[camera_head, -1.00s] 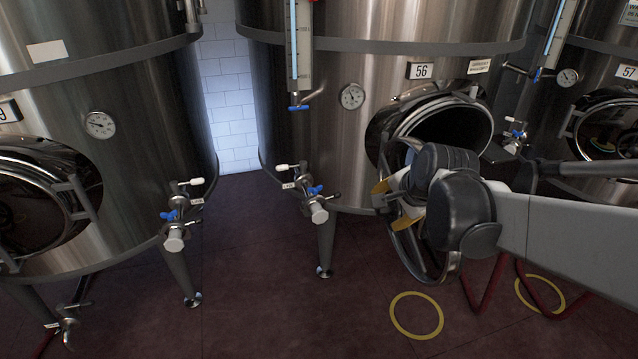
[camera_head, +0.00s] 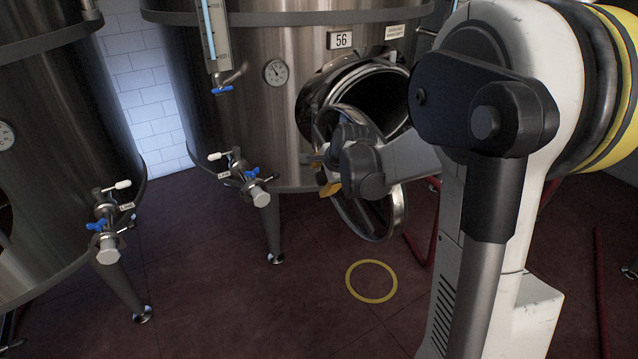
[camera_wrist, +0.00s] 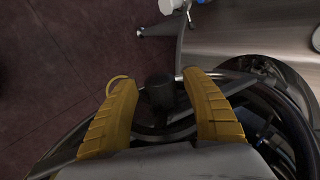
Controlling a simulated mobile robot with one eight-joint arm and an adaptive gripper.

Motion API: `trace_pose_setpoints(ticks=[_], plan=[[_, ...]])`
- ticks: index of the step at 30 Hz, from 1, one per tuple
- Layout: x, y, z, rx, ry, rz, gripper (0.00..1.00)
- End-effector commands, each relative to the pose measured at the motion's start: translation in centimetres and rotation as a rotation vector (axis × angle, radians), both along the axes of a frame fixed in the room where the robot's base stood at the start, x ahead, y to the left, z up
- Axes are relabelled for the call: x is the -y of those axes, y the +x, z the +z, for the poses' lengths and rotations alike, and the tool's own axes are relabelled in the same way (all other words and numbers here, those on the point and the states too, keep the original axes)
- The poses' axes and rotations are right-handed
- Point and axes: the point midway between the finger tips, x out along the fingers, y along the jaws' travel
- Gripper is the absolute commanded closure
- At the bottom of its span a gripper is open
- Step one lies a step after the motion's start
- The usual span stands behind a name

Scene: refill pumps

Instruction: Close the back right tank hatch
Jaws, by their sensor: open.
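The steel tank marked 56 (camera_head: 290,125) has a round hatch opening (camera_head: 385,100) that stands open and dark inside. Its round hatch door (camera_head: 396,218) is swung out from the tank, hanging in front and below the opening, partly hidden by my gripper. My gripper (camera_head: 323,178) is at the door, its yellow fingers by the door's left part. In the wrist view my gripper (camera_wrist: 166,82) is open, its fingers on either side of a dark knob (camera_wrist: 160,91) with spokes beside it. I cannot tell whether the fingers touch it.
A valve with a blue handle (camera_head: 251,174) sticks out of the tank left of the door. Another tank (camera_head: 60,190) with a valve (camera_head: 106,225) stands at the left. A yellow ring (camera_head: 371,281) marks the dark red floor, which is open in front. My arm blocks the right side.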

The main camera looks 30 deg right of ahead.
Motion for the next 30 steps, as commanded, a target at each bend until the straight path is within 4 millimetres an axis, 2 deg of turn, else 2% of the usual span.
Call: trace_pose_setpoints(ticks=[10, 11, 16, 23, 30], plan=[[0.03, 0.34, -0.37, 0.000, 0.000, 0.000, 0.43], [0.03, 0.34, -0.37, 0.000, 0.000, 0.000, 0.48], [0.03, 0.34, -0.37, 0.000, -0.001, 0.001, 1.00], [0.02, 0.34, -0.36, -0.003, 0.000, 0.001, 1.00], [-0.02, 0.49, 0.05, -0.172, 0.017, 0.003, 1.00]])
